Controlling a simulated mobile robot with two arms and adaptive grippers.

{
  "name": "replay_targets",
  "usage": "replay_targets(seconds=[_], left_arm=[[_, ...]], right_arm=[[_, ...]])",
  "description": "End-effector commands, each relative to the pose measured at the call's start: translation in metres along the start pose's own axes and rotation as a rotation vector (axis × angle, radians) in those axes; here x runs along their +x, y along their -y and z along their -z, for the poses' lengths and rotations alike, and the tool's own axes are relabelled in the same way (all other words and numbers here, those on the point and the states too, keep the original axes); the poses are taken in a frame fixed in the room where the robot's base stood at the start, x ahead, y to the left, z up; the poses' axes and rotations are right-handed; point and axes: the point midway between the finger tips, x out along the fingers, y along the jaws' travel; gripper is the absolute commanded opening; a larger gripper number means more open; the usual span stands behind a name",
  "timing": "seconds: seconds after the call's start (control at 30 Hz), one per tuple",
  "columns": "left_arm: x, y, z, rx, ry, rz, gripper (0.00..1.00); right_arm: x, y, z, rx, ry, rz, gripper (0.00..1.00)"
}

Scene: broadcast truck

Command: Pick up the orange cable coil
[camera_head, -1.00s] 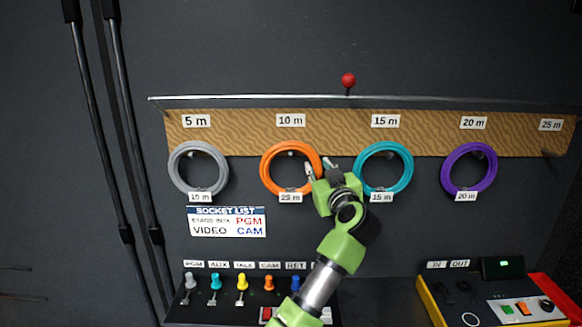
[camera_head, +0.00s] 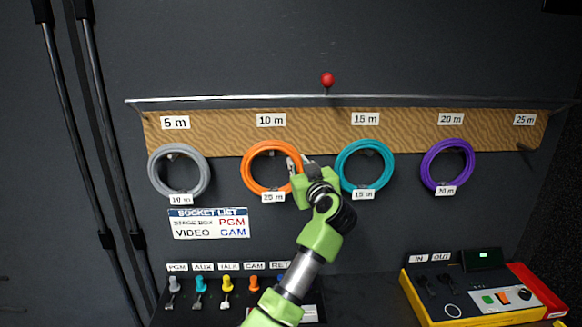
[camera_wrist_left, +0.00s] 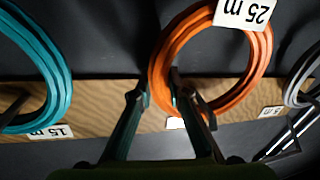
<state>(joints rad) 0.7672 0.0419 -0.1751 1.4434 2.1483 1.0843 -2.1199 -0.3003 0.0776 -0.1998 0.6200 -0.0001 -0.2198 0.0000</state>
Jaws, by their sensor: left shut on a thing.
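The orange cable coil (camera_head: 249,169) hangs on the wall board under the "10 m" label, with a white "25 m" tag at its bottom. My left gripper (camera_head: 300,164) is at the coil's right side in the head view. In the left wrist view, its two fingers (camera_wrist_left: 158,92) stand either side of the orange ring (camera_wrist_left: 262,64) and are shut on it. The coil's peg is partly hidden behind the coil. My right gripper is not in view.
A teal coil (camera_head: 345,180) hangs close to the right of my gripper. A grey coil (camera_head: 154,177) hangs to the left and a purple coil (camera_head: 428,174) further right. A socket panel (camera_head: 185,313) and a yellow-edged box (camera_head: 412,297) lie below.

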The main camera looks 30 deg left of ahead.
Motion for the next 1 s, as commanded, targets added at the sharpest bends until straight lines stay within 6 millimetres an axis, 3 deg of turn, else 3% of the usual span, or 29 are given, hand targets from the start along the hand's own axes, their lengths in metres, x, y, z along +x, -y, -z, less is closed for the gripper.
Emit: replay_targets(seconds=[0.27,0.57,0.8,1.0], left_arm=[[-0.004,-0.006,0.036,-0.007,-0.010,-0.004,0.00],[-0.053,-0.001,0.096,-0.009,-0.012,-0.006,0.00],[-0.105,0.011,0.118,-0.006,-0.009,-0.005,0.00],[-0.128,0.016,0.131,-0.003,-0.009,-0.004,0.00]], right_arm=[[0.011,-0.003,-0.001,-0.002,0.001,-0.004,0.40],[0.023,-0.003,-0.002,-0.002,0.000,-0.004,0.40],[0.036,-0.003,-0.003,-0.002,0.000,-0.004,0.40],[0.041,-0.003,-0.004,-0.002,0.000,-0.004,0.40]])
